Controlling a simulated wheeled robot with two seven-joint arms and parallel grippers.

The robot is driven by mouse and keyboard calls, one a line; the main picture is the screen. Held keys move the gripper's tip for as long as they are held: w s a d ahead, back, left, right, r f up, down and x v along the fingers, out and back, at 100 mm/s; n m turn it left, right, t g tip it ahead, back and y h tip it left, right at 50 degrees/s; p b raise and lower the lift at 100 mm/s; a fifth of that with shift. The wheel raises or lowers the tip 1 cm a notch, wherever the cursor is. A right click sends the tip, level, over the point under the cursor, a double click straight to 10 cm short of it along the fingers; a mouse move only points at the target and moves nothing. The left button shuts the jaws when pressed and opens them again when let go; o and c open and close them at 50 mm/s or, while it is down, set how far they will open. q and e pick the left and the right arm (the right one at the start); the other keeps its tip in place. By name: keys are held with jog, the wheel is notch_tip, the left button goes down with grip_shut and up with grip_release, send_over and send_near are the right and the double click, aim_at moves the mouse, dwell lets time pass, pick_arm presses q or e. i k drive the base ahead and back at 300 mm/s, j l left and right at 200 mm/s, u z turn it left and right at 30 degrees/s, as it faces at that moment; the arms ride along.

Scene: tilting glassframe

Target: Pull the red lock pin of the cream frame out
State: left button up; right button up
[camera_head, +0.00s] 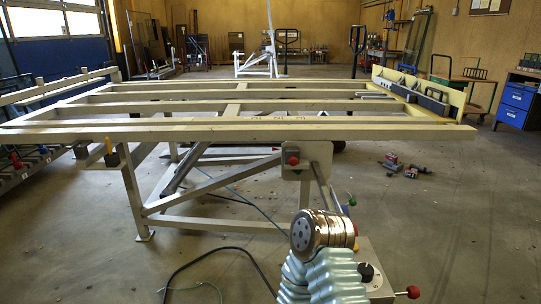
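The cream frame (240,132) is a long, tilting table-like frame with several parallel rails on legs, and it spans the middle of the view. A small red knob (293,159), which looks like the lock pin, sits on a cream plate (315,155) under the front rail, right of centre. How deep the pin sits cannot be told. Neither of my grippers can be made out in the view, and nothing touches the red knob.
A ribbed pale-blue part with a copper-coloured cylinder (335,230) stands in front at the bottom, below the red knob. Beside it is a grey box with a black dial and a red ball knob (413,292). Black cable (215,255) lies on the floor. Open concrete floor lies right.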

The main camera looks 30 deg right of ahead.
aim_at(293, 161)
jog(key=i+l+z, duration=0.2)
jog(key=i, duration=0.7)
jog(key=j, duration=0.1)
